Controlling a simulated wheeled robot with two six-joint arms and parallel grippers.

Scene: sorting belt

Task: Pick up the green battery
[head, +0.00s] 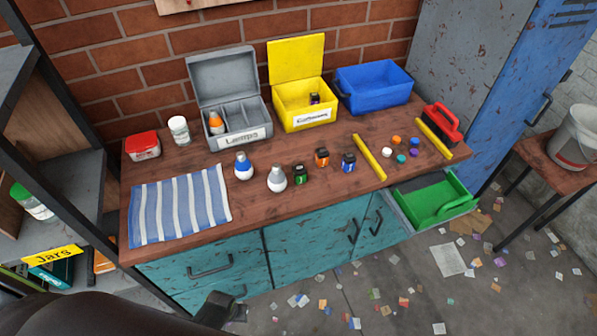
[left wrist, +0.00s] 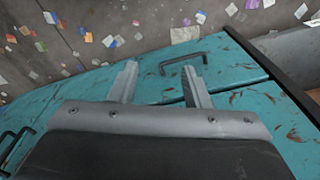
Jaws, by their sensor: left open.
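The green battery (head: 300,174) stands upright on the brown bench top, near its front edge. It is small and dark with a green band. A grey-white lamp (head: 277,179) stands just left of it; an orange battery (head: 322,156) and a blue battery (head: 348,162) stand to its right. My left gripper is open and empty in the left wrist view (left wrist: 158,72), in front of the teal drawer fronts. My dark left arm fills the lower left of the head view, low and away from the battery. The battery is not seen in the wrist view. My right gripper is not in view.
A blue lamp (head: 243,166) stands near the striped cloth (head: 180,206). Behind are the grey Lamps box (head: 222,82), yellow box (head: 296,62) and blue bin (head: 374,86). A yellow bar (head: 369,157) lies to the right.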

